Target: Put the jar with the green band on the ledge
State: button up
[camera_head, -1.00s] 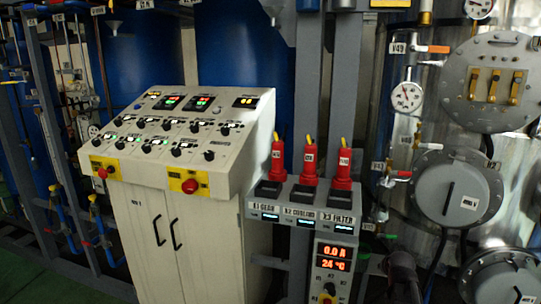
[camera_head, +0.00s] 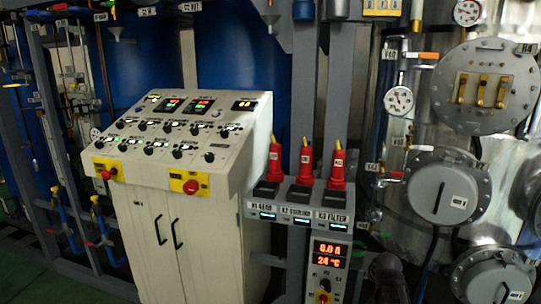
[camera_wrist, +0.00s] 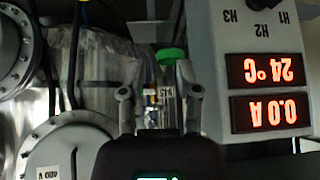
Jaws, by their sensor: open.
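In the wrist view a small bright green piece (camera_wrist: 172,56) shows just beyond and between the fingers of my gripper (camera_wrist: 155,92). It may be the jar's green band, but the rest of the jar cannot be made out. My gripper is open, its two fingers apart. Small labelled fittings show in the gap behind them, and nothing is clearly held. In the head view a tiny green spot (camera_head: 385,235) shows right of the connector box, above my dark arm. I cannot pick out the ledge with certainty.
A grey heater box (camera_head: 300,208) with red plugs stands at centre. Its lit display unit (camera_head: 328,258) hangs below, close beside my gripper in the wrist view (camera_wrist: 265,90). A cream control cabinet (camera_head: 180,225) stands left. Steel vessel flanges (camera_head: 440,190) and pipes crowd the right.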

jog(key=s+a+r+n+g+p, duration=0.1)
jog(key=s+a+r+g+p, duration=0.1)
jog(key=s+a, duration=0.5)
jog(key=s+a+r+n+g+y+p, duration=0.1)
jog(key=s+a+r+g+p, duration=0.2)
jog(key=s+a+g+p, duration=0.2)
jog(key=s+a+p, duration=0.1)
jog(key=s+a, duration=0.2)
jog(key=a, duration=0.1)
jog(key=shift+s+a+n+y, duration=0.2)
jog(key=shift+n+y, duration=0.1)
jog(key=shift+r, duration=0.1)
